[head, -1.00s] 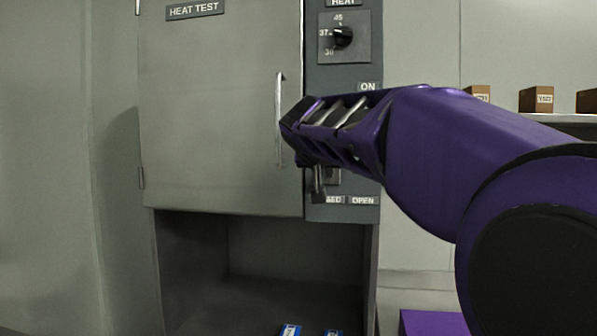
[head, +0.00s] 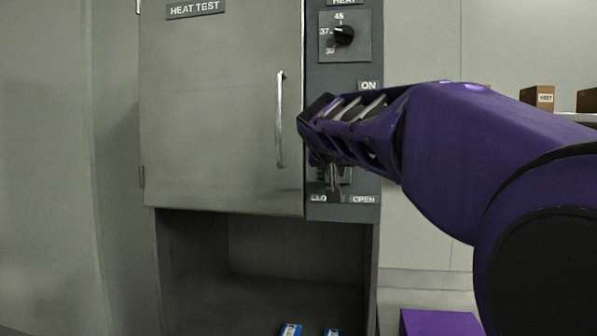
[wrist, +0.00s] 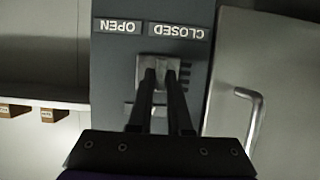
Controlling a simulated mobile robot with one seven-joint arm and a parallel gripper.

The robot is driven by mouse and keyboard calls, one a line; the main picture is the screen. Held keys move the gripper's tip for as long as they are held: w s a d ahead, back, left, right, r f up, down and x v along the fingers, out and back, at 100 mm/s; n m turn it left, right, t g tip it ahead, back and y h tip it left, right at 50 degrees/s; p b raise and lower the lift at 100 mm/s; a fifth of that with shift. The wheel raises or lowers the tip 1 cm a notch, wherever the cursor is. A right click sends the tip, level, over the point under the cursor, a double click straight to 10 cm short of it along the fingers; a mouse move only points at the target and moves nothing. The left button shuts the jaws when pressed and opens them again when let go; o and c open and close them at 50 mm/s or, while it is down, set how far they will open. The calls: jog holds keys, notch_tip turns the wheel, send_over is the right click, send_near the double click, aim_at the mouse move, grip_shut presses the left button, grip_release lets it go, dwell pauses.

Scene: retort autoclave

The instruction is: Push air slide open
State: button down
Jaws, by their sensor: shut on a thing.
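The air slide (wrist: 160,60) is a small grey block on the dark control panel, just by the OPEN (wrist: 117,26) and CLOSED (wrist: 177,31) labels, which appear upside down in the wrist view. The block sits near the gap between the labels, more on the CLOSED side. My gripper (wrist: 163,78) is shut on the slide, one dark finger on each side of its grip. In the head view the gripper fingers (head: 333,182) reach down in front of the slide (head: 345,174), partly hiding it and the CLOSED label. The OPEN label (head: 364,199) is clear to the right.
The closed HEAT TEST door (head: 220,110), with its vertical handle (head: 280,120), is close left of my gripper. A heat dial (head: 343,36) and ON label (head: 368,86) are above. Boxes (head: 537,96) stand on a shelf at right. An open compartment is below.

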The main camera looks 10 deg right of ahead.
jog(key=d, duration=0.2)
jog(key=s+d, duration=0.1)
jog(key=d, duration=0.1)
jog(key=shift+s+d, duration=0.2)
jog(key=c, duration=0.8)
grip_release()
jog(key=shift+d, duration=0.15)
jog(key=shift+c, duration=0.2)
jog(key=shift+r, duration=0.2)
notch_tip(320, 180, up, 10)
jog(key=p, duration=0.3)
send_over(358, 174)
jog(key=s+a, duration=0.1)
jog(key=s, duration=0.3)
jog(key=shift+a+f, duration=0.1)
jog(key=shift+f, duration=0.1)
